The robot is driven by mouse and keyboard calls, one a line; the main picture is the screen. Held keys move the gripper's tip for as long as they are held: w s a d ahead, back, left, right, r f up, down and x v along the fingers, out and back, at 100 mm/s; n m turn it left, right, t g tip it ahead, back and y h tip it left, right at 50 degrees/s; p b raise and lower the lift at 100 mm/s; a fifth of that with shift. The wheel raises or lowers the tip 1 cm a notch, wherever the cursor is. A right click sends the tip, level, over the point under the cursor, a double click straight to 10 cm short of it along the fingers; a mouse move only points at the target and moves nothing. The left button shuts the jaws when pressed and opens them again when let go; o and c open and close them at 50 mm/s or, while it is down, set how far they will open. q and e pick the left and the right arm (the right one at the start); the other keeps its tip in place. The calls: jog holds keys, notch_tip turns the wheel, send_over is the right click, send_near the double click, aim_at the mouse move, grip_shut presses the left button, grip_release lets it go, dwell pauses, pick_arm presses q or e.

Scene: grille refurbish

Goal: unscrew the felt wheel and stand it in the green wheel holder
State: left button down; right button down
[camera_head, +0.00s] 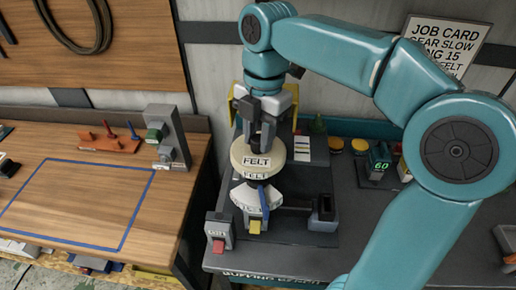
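The felt wheel (257,158) is a cream disc labelled FELT, above the grey machine on the right bench. My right gripper (264,138) comes down from above, with its dark fingers at the wheel's upper edge. The fingertips overlap the wheel, and I cannot tell whether they grip it. A second FELT label shows just below, and a pale labelled part (246,199) with a blue piece sits lower on the machine. A small green item (318,126) stands behind the machine; I cannot tell whether it is the green wheel holder. My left gripper is out of view.
The machine has a red button (218,246), a yellow button (255,227) and a dark block (323,214) at its right. A green display reading 60 (379,166) stands further right. The left wooden bench has a clear blue-taped area (75,205), an orange rack (108,142) and a grey stand (166,135).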

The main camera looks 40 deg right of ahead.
jog(key=n+p, duration=0.1)
jog(key=n, duration=0.2)
jog(key=shift+r, duration=0.1)
jog(key=shift+n+g+p, duration=0.3)
jog(key=shift+n+p, duration=0.1)
jog(key=shift+n, duration=1.1)
jog(key=n+p, duration=0.1)
jog(key=n, duration=0.2)
jog(key=shift+h, duration=0.3)
jog(key=shift+n+g+p, duration=0.3)
jog(key=shift+n+p, duration=0.1)
jog(key=shift+n, duration=1.1)
